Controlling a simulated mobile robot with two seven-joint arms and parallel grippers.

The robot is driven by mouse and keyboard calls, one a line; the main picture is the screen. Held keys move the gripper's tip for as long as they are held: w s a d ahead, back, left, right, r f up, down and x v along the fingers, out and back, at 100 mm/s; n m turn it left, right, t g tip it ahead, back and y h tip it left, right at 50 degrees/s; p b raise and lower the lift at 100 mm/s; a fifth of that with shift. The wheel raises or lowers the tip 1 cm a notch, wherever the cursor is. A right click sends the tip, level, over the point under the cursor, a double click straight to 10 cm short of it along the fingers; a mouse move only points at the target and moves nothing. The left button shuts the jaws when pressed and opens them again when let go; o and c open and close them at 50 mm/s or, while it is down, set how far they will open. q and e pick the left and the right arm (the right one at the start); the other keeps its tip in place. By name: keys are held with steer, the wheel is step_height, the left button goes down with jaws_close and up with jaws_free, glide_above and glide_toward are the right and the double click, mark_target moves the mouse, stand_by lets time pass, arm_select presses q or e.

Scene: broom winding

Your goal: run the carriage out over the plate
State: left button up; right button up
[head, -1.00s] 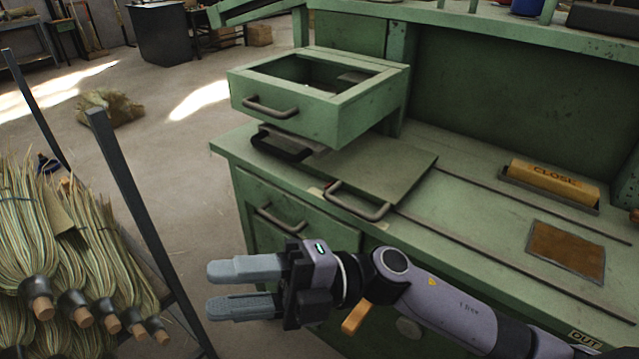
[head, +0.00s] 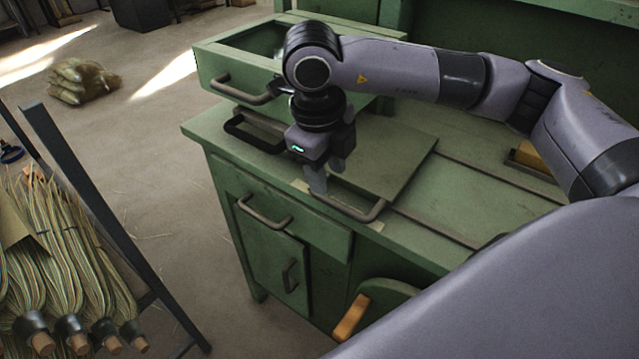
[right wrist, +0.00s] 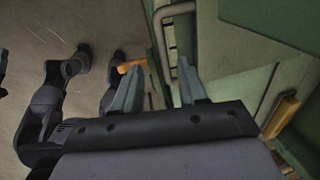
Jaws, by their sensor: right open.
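The carriage, a flat green plate (head: 402,165), lies on the bench near its left end. Its bent metal front handle (head: 352,213) sticks out at the bench's front edge. My right gripper (head: 325,182) points down just above this handle, with its fingers close to the bar. In the right wrist view its two fingers (right wrist: 158,85) are apart, with the handle (right wrist: 160,42) ahead of and partly between them; I cannot tell whether they touch it. The brown plate on the bench is hidden behind my right arm.
Rails (head: 490,165) run right along the bench. An orange lever (head: 350,318) sticks out below the front edge.

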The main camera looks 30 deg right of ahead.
mark_target(333, 200)
steer(key=f, duration=0.2)
steer(key=d+f, duration=0.1)
steer(key=f, duration=0.1)
steer(key=f+p, duration=0.1)
steer(key=f, duration=0.1)
steer(key=shift+w+d+f, duration=0.25)
steer(key=shift+f, duration=0.15)
jaws_close()
